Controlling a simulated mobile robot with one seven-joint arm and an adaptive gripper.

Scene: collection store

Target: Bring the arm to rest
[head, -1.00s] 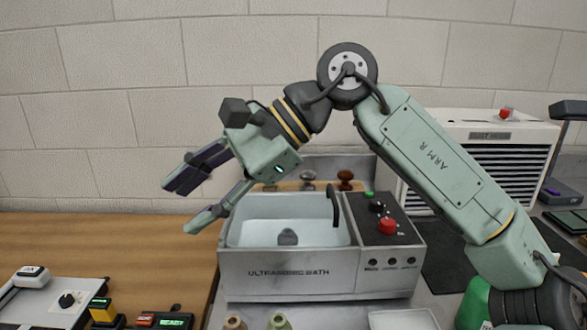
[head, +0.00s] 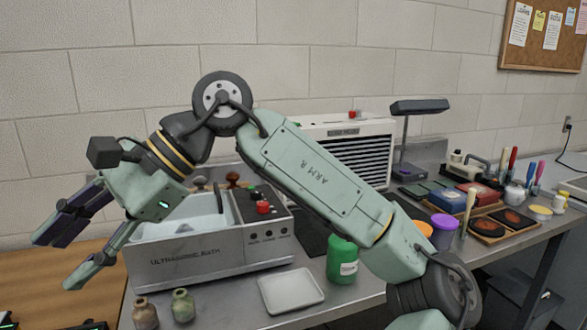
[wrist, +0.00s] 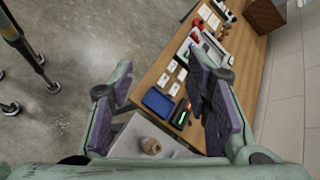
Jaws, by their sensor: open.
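My gripper (head: 78,240) is open and empty at the left of the head view. It hangs in the air in front of the ultrasonic bath, its fingers pointing down and left. In the wrist view my gripper (wrist: 165,105) shows its two purple-padded fingers spread wide, with nothing between them. My arm runs from the lower right up to a dark elbow joint and down to the gripper. It hides part of the bath.
The ultrasonic bath (head: 210,258) stands on a metal bench. Two small jars, a white tray (head: 291,290) and a green bottle (head: 342,259) stand before it. A wooden table (wrist: 165,70) with cards and a blue tray (wrist: 158,103) lies left. Open floor (wrist: 85,50) shows beyond.

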